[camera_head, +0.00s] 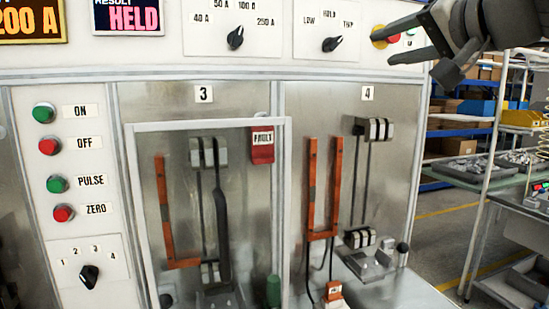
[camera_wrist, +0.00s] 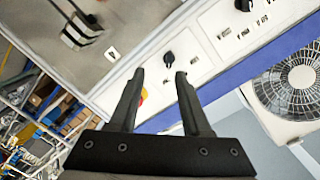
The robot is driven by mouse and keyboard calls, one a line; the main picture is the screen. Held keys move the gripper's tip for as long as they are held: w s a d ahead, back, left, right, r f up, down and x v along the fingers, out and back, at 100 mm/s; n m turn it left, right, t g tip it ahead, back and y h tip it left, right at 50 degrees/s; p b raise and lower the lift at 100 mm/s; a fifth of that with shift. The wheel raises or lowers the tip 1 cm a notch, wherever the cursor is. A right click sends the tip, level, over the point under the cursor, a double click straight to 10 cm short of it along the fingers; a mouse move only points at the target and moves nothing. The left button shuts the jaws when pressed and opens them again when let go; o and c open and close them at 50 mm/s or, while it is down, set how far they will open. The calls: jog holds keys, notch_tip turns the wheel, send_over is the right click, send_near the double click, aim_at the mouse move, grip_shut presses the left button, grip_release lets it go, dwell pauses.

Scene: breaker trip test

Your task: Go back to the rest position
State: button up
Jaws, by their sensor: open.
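My gripper (camera_head: 384,43) is at the upper right in the head view, in front of the panel's upper strip near a yellow-ringed red button (camera_head: 379,37). Its two fingers are apart with nothing between them. In the wrist view my gripper (camera_wrist: 160,78) also shows both fingers spread and empty, over the panel edge. The fingers partly cover the button in the wrist view. I cannot tell whether a fingertip touches the panel.
The test panel has bay 3 (camera_head: 204,94) behind a frame with a red FAULT tag (camera_head: 262,145), and bay 4 (camera_head: 367,93) beside it. Push buttons (camera_head: 48,147) and a selector knob (camera_head: 88,277) are at left. Shelves (camera_head: 470,132) stand at right beyond open floor (camera_head: 440,225).

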jog(key=s+a+f+n+g+h, duration=0.1)
jog(key=s+a+f+g, duration=0.1)
jog(key=f, duration=0.5)
jog(key=s+a+f+n+g, duration=0.1)
jog(key=s+a+f+g, duration=0.1)
jog(key=f, duration=0.5)
jog(key=s+a+f+g+h, duration=0.1)
jog(key=s+a+f+g, duration=0.15)
jog(key=f, duration=0.45)
jog(key=s+f+n+g+h, duration=0.1)
jog(key=s+f+g, duration=0.1)
jog(key=s+f, duration=0.4)
jog(key=s+d+f+n+g+h+p, duration=0.1)
jog(key=s+f, duration=0.5)
jog(key=f, duration=0.7)
jog(key=shift+s+d+f+n+g+h, duration=0.25)
jog(key=shift+n+g+h, duration=0.2)
jog(key=shift+n+h, duration=0.35)
